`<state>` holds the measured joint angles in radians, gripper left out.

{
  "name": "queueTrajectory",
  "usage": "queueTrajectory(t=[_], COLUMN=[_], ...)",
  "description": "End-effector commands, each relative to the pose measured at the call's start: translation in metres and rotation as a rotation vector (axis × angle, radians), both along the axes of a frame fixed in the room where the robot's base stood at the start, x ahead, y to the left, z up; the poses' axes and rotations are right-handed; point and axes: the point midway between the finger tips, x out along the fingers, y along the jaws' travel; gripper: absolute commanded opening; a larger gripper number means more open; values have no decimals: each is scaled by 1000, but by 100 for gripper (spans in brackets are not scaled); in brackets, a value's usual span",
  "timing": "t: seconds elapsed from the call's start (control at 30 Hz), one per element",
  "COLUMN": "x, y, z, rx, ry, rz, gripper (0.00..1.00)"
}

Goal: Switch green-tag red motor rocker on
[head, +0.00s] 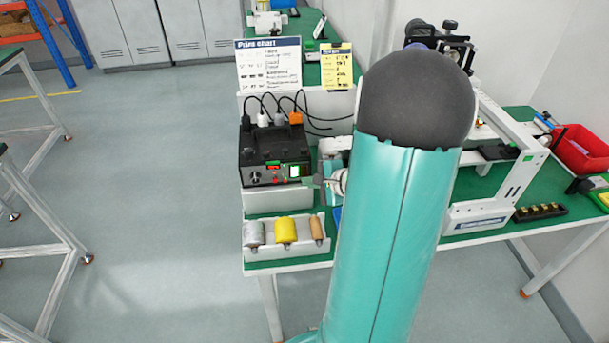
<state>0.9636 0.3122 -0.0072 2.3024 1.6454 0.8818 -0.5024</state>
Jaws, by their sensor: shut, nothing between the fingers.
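A black control box (263,150) stands on the bench left of my arm. Its front carries a round silver knob (255,176), a small lit red part (273,167) with green along its upper edge, and a bright green panel (294,171). More small red marks sit below. They are too small to tell which is the motor rocker or how it is set. My teal arm with its dark grey joint fills the middle.
Metal parts (339,181) show close right of the box, partly behind my arm. A white tray (284,253) with several rolls lies in front. Black cables, a print chart (268,64) and a yellow sheet (338,66) stand behind. Open floor (150,190) lies left.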

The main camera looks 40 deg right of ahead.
Motion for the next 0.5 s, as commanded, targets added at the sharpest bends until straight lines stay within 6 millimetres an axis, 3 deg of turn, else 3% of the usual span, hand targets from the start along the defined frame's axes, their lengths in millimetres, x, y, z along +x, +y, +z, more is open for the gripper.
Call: queueTrajectory(t=[0.5], x=[5], y=[-4], z=[-1], rx=[0], ry=[0], rz=[0], gripper=[0])
